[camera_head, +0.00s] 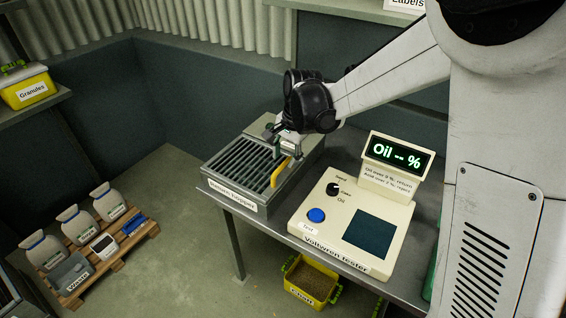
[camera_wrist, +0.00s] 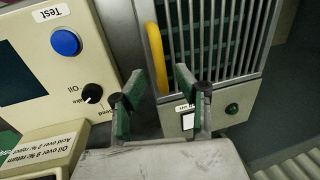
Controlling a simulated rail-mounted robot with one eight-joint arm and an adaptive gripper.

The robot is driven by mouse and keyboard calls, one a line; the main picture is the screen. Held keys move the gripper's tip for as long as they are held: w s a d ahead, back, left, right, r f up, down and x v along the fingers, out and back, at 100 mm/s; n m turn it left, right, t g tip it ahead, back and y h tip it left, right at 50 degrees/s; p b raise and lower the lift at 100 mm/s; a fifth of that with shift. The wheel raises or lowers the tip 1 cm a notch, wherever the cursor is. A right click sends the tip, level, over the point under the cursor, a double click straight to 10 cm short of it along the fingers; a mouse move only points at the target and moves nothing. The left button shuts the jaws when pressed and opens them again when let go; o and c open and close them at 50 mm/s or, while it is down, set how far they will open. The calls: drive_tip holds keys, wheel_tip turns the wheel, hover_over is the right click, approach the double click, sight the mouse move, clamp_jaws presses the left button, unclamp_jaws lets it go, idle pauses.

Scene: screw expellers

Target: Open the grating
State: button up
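The grating (camera_head: 240,163) is a set of grey parallel bars lying flat over the top of the labelled hopper (camera_head: 232,199); its bars also show in the wrist view (camera_wrist: 226,40). A yellow handle (camera_head: 279,173) runs along its right side; in the wrist view the handle (camera_wrist: 155,58) stands just beyond my fingertips, near the grating's left edge. My gripper (camera_wrist: 155,83) is open, its two green-padded fingers apart with nothing between them. In the head view my gripper (camera_head: 279,147) is over the hopper's back right, close to the handle; my wrist partly hides the back of the hopper.
The tester (camera_head: 345,225), with a blue button, dial and display, stands right of the hopper on the same table (camera_head: 232,238). A yellow bin (camera_head: 311,280) is below. A pallet with sacks (camera_head: 82,225) stands on the floor at left. The floor between is clear.

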sight(283, 165)
drive_tip(key=shift+w+a+f, duration=0.1)
drive_tip(key=shift+a+f, duration=0.05)
drive_tip(key=shift+f, duration=0.7)
drive_tip(key=shift+w+a+f, duration=0.1)
drive_tip(key=shift+f, duration=0.7)
drive_tip(key=shift+c, duration=0.5)
clamp_jaws()
